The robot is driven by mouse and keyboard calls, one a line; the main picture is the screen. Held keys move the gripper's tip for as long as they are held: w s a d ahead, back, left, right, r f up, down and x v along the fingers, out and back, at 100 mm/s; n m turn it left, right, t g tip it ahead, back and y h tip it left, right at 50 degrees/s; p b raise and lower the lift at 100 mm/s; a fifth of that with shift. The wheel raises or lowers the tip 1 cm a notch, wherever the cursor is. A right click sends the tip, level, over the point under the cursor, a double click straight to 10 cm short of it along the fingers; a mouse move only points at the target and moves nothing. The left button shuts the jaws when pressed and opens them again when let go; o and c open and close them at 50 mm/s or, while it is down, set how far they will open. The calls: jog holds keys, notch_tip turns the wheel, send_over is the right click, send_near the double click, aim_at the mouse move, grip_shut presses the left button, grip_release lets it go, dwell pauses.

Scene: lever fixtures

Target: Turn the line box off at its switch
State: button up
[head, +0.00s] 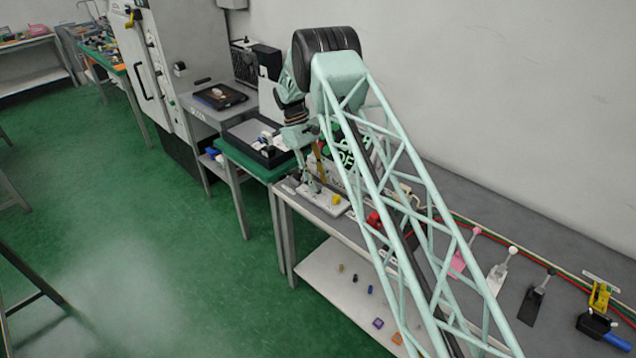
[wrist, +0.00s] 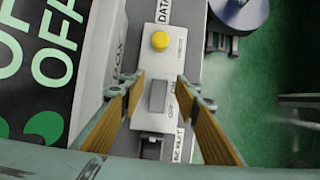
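In the wrist view a pale grey plate carries a grey rocker switch (wrist: 157,96) with small ON and OFF marks to its right. A round yellow button (wrist: 160,41) sits on the same plate above the switch. Partly cut-off lettering lies around the plate, so I cannot read a full line box name. My gripper (wrist: 158,85) is open, its yellow-padded fingers on either side of the switch with nothing between them. In the head view my gripper (head: 309,184) is over the pale plate (head: 323,202) with the yellow button; the switch is too small to make out there.
A black tray (head: 262,140) is on the neighbouring bench. My arm hides part of the bench.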

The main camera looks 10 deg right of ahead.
jog(key=v, duration=1.1)
jog(key=shift+r, duration=0.25)
jog(key=shift+a+r, duration=0.1)
jog(key=s+d+r+m+t+y+b, duration=0.1)
jog(key=s+r, duration=0.4)
jog(key=r, duration=0.6)
jog(key=s+r+m+t+b, duration=0.1)
jog(key=s+r, duration=0.3)
jog(key=r, duration=0.6)
jog(key=s+d+r+m+t+b, duration=0.1)
jog(key=s+d+r+t, duration=0.1)
jog(key=s+r, duration=1.4)
jog(key=s+r+m+t+y+b, duration=0.1)
jog(key=s+r+m+t+b, duration=0.1)
jog(key=s, duration=2.1)
jog(key=s+f+m+t, duration=0.1)
jog(key=s+f, duration=0.3)
jog(key=s, duration=0.6)
jog(key=s+f+t+b, duration=0.1)
jog(key=s+f, duration=0.3)
jog(key=s, duration=0.7)
jog(key=shift+s+m+y, duration=0.15)
jog(key=shift+m+y, duration=0.25)
